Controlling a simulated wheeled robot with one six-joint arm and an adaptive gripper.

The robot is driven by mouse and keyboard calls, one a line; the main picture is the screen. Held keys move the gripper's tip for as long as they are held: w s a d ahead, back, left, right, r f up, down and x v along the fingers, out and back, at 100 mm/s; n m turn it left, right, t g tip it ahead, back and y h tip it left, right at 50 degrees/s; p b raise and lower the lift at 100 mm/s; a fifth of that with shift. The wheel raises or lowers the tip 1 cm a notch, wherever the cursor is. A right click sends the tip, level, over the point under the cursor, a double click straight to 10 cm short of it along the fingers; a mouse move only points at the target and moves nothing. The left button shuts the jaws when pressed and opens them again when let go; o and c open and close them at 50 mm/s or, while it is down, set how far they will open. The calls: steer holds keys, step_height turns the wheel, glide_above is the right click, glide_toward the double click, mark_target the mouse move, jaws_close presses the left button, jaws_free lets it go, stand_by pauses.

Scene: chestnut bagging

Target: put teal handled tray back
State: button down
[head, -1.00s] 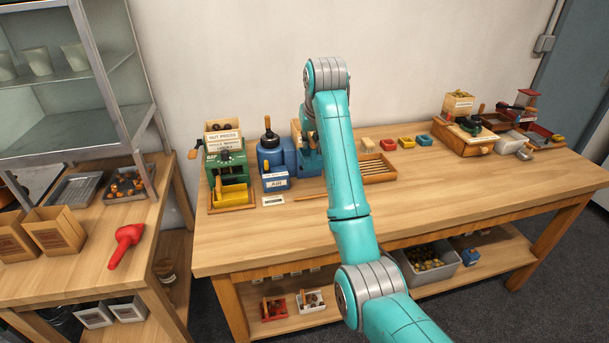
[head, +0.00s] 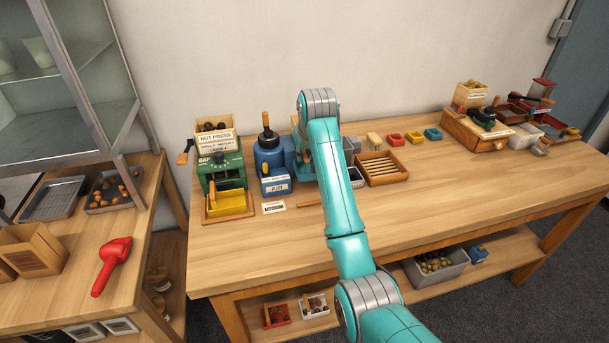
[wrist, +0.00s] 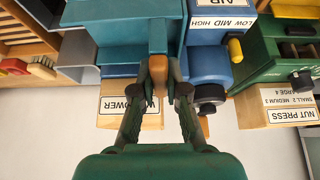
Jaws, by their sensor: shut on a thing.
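The teal handled tray is best seen in the wrist view as a teal box (wrist: 113,38) with a wooden handle (wrist: 157,38). My gripper (wrist: 166,76) is shut on this handle, with a finger on each side. In the head view my arm covers the gripper and most of the teal piece (head: 303,152), which shows beside the blue AIR machine (head: 270,160). Whether the tray is seated in a machine or held apart from it cannot be told.
The green nut press (head: 220,165) with a yellow tray (head: 228,203) stands left of the blue machine. A wooden slotted tray (head: 382,168) lies right of my arm. The bench front (head: 440,215) is clear.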

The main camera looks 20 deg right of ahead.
mark_target(304, 175)
steer(key=shift+f, duration=3.8)
steer(key=c, duration=1.2)
jaws_free()
steer(key=shift+f, duration=0.1)
steer(key=v, duration=1.1)
steer(key=shift+s+r, duration=0.15)
steer(key=shift+r, duration=0.25)
steer(key=shift+s+r, duration=0.1)
steer(key=shift+r, duration=0.1)
